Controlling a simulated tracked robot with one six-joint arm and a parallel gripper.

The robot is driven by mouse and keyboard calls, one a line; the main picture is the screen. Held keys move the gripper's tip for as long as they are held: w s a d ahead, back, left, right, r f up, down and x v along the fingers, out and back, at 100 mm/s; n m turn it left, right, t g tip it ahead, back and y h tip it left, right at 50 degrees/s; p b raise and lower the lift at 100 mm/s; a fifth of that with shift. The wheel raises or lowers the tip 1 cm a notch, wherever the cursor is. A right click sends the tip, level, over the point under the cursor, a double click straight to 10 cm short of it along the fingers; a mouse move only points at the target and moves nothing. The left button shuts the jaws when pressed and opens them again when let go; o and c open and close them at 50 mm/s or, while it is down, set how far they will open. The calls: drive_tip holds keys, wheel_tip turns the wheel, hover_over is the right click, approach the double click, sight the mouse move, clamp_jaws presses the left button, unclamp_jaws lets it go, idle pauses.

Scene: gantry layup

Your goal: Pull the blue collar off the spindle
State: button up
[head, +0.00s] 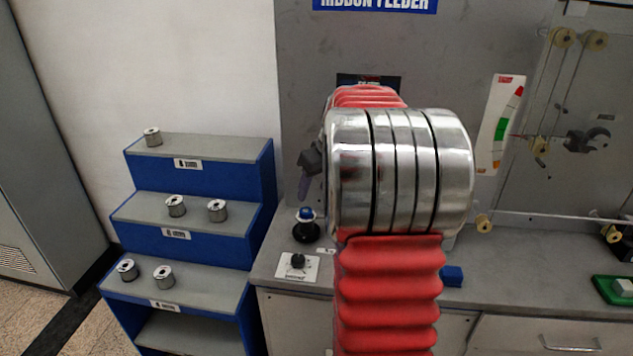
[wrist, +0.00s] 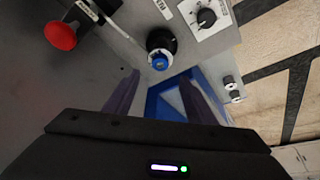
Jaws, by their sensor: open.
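The blue collar (head: 306,213) sits on top of a black round-based spindle (head: 306,232) on the grey bench, left of my arm in the head view. In the head view one purple finger (head: 304,188) shows above the collar; the other is hidden by my arm.
A dial knob (head: 297,261) on a white plate is close to the spindle. A red mushroom button (wrist: 60,35) stands nearby in the wrist view. A blue stepped rack (head: 195,220) with several metal spools is at left. A blue block (head: 452,276) lies right of my arm.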

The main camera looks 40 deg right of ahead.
sight(306, 211)
drive_tip(key=x, duration=0.9)
drive_tip(key=shift+w+f, duration=0.15)
drive_tip(key=shift+f, duration=0.15)
clamp_jaws()
idle(0.6)
drive_tip(key=shift+r, duration=1.6)
idle(0.8)
drive_tip(key=shift+r, duration=1.7)
